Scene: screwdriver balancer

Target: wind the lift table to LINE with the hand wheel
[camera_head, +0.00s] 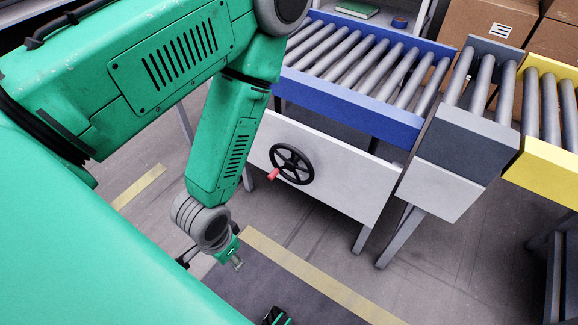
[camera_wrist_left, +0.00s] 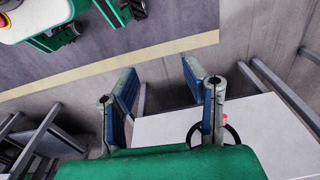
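The black hand wheel (camera_head: 291,164) with a red knob (camera_head: 273,174) is on a white panel (camera_head: 335,185) under the blue-framed roller section (camera_head: 350,108). A grey roller section (camera_head: 465,140) stands between the blue one and a yellow one; I cannot tell which section is the lift table, and no LINE mark is readable. My left gripper (camera_head: 237,263) is below and left of the wheel, apart from it. In the left wrist view its fingers (camera_wrist_left: 160,75) are open and empty, and the right finger partly hides the wheel (camera_wrist_left: 232,134). My right gripper (camera_head: 276,317) is cut off at the bottom edge.
The yellow roller section (camera_head: 545,155) is at the right. Cardboard boxes (camera_head: 490,22) stand behind, and a green book (camera_head: 357,9) lies on a shelf. Table legs (camera_head: 400,237) reach the floor. A yellow floor stripe (camera_head: 320,276) crosses clear floor before the panel.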

